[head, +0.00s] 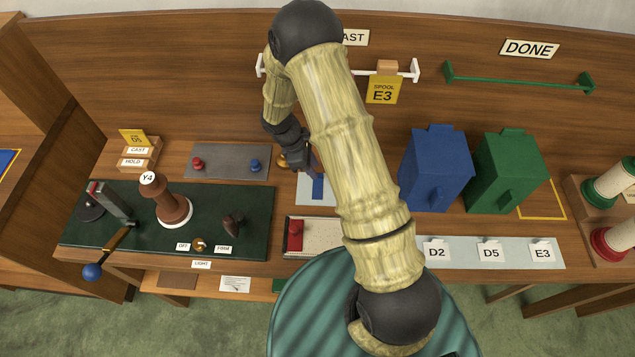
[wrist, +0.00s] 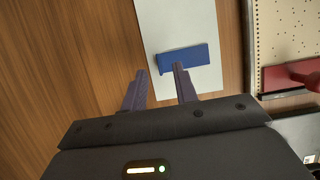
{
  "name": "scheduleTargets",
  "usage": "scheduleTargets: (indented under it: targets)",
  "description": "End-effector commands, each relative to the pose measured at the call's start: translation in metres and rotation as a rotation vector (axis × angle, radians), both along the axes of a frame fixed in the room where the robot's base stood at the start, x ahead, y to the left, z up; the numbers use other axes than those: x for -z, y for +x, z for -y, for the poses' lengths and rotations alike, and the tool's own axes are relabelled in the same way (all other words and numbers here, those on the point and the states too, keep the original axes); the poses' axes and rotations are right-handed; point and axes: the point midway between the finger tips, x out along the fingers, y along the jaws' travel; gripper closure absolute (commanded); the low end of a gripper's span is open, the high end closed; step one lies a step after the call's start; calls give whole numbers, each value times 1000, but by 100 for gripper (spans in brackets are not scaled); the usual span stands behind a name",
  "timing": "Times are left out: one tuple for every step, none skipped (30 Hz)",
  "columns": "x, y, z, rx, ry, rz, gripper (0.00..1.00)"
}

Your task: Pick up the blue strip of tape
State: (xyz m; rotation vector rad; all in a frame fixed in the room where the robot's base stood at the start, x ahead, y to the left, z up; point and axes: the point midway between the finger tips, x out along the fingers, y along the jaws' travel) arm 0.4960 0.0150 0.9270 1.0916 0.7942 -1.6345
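The blue strip of tape (wrist: 192,57) lies on a white sheet (wrist: 200,22) in the wrist view. In the head view the strip (head: 318,188) shows on the sheet (head: 304,194), partly covered by my arm. My gripper (wrist: 160,69) is open, its two purple fingers apart with nothing between them. The right fingertip overlaps the strip's near edge in the wrist view; I cannot tell whether it touches. The left fingertip is just beyond the strip's left end. In the head view my gripper (head: 303,163) is over the sheet's back part.
A perforated board with a red block (head: 295,235) lies in front of the sheet. A grey plate (head: 228,163) with red and blue knobs is left. A blue box (head: 435,170) and green box (head: 503,172) stand right. A dark green mat (head: 120,225) holds tools and a stamp.

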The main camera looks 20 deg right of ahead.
Motion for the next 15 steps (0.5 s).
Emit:
scheduleTargets:
  targets:
    - [4,-2,4,2,-1,-4,71]
    - [8,-2,5,1,-1,-3,71]
    - [14,-2,7,1,-2,-4,71]
    - [17,-3,8,1,-1,-2,71]
    - [19,-3,9,2,-1,-2,71]
    - [22,-3,10,2,-1,-2,71]
    - [24,-3,10,1,-1,-1,71]
    - [24,-3,11,1,0,0,71]
    - [25,-3,11,1,0,0,71]
    - [25,-3,11,1,0,1,71]
    - [25,-3,11,1,0,1,71]
    - [25,-3,11,1,0,1,71]
    - [25,-3,11,1,0,1,71]
    - [25,-3,11,1,0,1,71]
    - [25,-3,11,1,0,1,71]
